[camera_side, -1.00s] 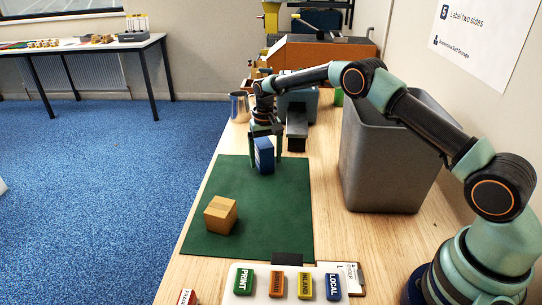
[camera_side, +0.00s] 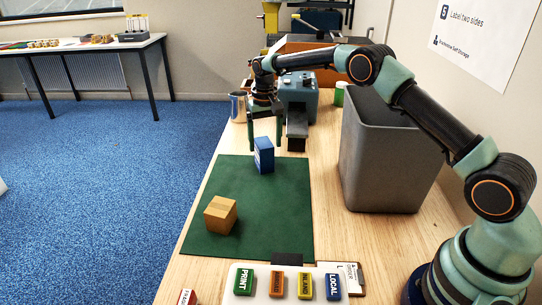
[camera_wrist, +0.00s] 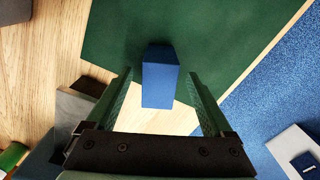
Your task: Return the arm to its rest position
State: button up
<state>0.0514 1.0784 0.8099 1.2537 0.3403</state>
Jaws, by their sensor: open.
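My gripper (camera_side: 265,146) is open and empty, raised above the far end of the green mat (camera_side: 280,200). A blue block (camera_side: 264,155) with a pale marking on one side stands upright on the mat, just below the fingertips. In the wrist view the blue block (camera_wrist: 159,78) shows between and beyond the two open fingers (camera_wrist: 160,100), apart from both. A tan carton (camera_side: 220,215) sits on the mat nearer the camera.
A tall grey bin (camera_side: 385,150) stands right of the mat. Several coloured label blocks, including a green one (camera_side: 244,282), lie on a white tray (camera_side: 262,298) in front. A metal cup (camera_side: 238,106) and a grey-blue machine (camera_side: 298,95) stand behind the mat.

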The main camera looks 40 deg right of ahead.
aim_at(266, 158)
notch_tip(266, 158, down, 6)
jog(key=shift+f, duration=0.1)
notch_tip(266, 158, up, 21)
jog(key=s+a+r+m, duration=0.2)
jog(key=s+r+m, duration=0.3)
jog(key=s+r, duration=0.3)
jog(key=shift+s+r, duration=0.3)
jog(key=shift+s, duration=2.05)
